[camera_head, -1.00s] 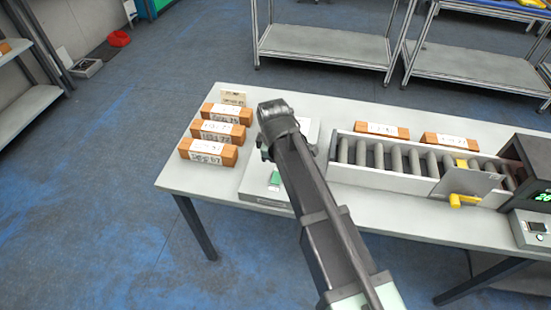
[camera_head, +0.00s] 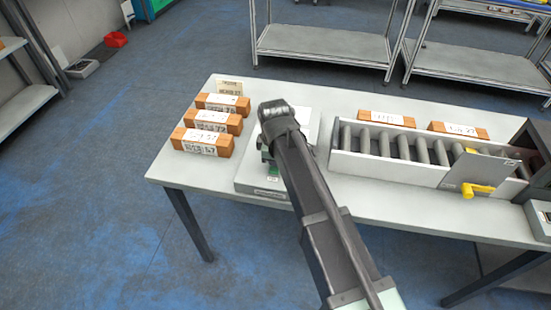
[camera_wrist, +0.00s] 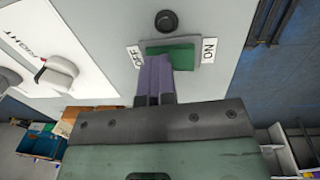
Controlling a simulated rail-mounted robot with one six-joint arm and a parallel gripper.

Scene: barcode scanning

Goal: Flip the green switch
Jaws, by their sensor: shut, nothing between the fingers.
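The green switch (camera_wrist: 172,50) sits in a light frame on a grey panel, between an OFF label on its left and an ON label on its right in the wrist view. My gripper (camera_wrist: 155,62) is shut and empty. Its fingertips overlap the lower left part of the switch, on the OFF side; I cannot tell whether they touch it.
A round black button (camera_wrist: 166,21) is above the switch. A white knob (camera_wrist: 58,72) is at left. In the head view, orange-brown boxes (camera_head: 203,141) stand left of the switch box, and a roller conveyor (camera_head: 405,165) with a yellow handle (camera_head: 478,190) stands right.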

